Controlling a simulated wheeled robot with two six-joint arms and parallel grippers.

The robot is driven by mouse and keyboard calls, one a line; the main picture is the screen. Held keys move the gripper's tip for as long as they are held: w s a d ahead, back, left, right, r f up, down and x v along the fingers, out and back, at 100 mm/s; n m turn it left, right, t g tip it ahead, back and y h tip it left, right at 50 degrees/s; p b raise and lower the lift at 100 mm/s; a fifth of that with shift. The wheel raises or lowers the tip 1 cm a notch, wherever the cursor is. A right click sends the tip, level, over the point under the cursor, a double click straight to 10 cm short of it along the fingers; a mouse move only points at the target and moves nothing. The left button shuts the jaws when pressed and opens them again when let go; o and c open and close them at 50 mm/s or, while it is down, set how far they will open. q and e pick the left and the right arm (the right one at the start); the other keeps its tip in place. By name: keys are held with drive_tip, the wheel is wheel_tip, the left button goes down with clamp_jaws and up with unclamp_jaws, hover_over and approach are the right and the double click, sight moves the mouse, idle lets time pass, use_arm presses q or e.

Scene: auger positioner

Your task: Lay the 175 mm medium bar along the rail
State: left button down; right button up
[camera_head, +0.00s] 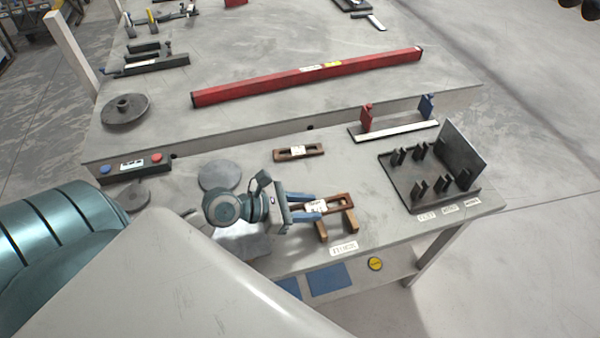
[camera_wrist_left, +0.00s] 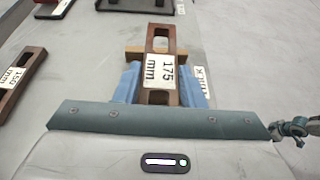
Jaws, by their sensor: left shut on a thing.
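The 175 mm medium bar (camera_head: 340,199) is a brown slotted bar with a white label, which reads 175 mm in the left wrist view (camera_wrist_left: 160,72). My left gripper (camera_head: 312,202) is shut on it, with blue fingers on both sides in the left wrist view (camera_wrist_left: 161,88). Wooden blocks (camera_head: 350,223) stand under the bar; I cannot tell whether it touches them. A pale rail (camera_head: 397,131) with a red stop (camera_head: 366,118) and a blue stop (camera_head: 427,106) lies at the back right of the front bench, with no bar on it.
A 150 mm bar (camera_head: 285,155) lies behind my gripper. A dark slotted rack (camera_head: 401,195) with an upright plate stands at the right. A long red beam (camera_head: 270,86) lies on the rear table. Clear bench lies between the bars and the rail.

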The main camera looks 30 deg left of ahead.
use_arm(q)
drive_tip(key=shift+s+a+f, duration=0.2)
drive_tip(key=shift+s+f, duration=0.4)
drive_tip(key=shift+f, duration=0.1)
hover_over(307, 179)
drive_tip(key=shift+w+f, duration=0.15)
drive_tip(key=shift+f, duration=2.4)
drive_tip(key=c, duration=0.9)
unclamp_jaws()
drive_tip(key=shift+f, duration=0.15)
